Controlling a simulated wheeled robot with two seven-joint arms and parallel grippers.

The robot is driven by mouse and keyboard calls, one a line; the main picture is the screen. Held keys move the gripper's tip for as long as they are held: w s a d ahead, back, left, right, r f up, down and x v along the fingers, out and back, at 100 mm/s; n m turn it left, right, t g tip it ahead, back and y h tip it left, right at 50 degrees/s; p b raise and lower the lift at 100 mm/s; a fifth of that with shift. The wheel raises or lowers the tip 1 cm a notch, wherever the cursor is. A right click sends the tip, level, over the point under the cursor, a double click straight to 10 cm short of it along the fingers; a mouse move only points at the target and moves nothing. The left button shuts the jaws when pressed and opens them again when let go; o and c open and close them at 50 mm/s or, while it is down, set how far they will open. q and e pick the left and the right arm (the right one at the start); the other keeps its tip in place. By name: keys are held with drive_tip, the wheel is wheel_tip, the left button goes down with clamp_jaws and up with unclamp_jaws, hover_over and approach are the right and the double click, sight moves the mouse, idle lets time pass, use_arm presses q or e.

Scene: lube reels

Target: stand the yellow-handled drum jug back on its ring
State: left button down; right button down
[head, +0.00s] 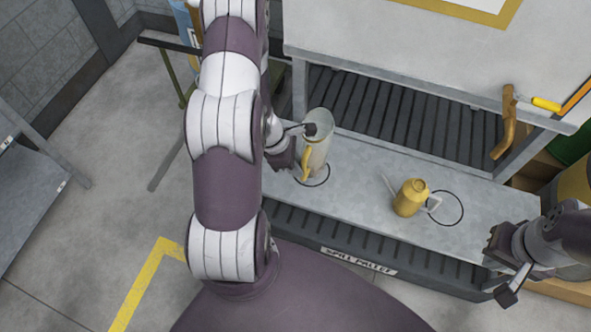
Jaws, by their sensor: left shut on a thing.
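The drum jug (318,152), pale and see-through with a yellow handle on its left side, is upright or nearly so over the left part of the grey bench. A dark ring (318,185) is drawn on the bench under it; the jug's base hides the ring's far part. I cannot tell whether the base touches the bench. My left gripper (306,131) is shut on the jug near its upper part, from the left. My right gripper (502,268) is open and empty, off the bench's right front corner, far from the jug.
A raised white-topped table (400,45) stands behind. Bench between jug and can is clear.

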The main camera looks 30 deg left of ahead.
use_arm(q)
wheel_tip(320, 180, down, 4)
drive_tip(key=shift+a+f+b, duration=0.15)
drive_tip(key=shift+b, duration=0.7)
drive_tip(key=shift+f, duration=0.1)
drive_tip(key=c, duration=1.5)
unclamp_jaws()
drive_tip(key=shift+f, duration=0.1)
drive_tip(key=o, duration=0.4)
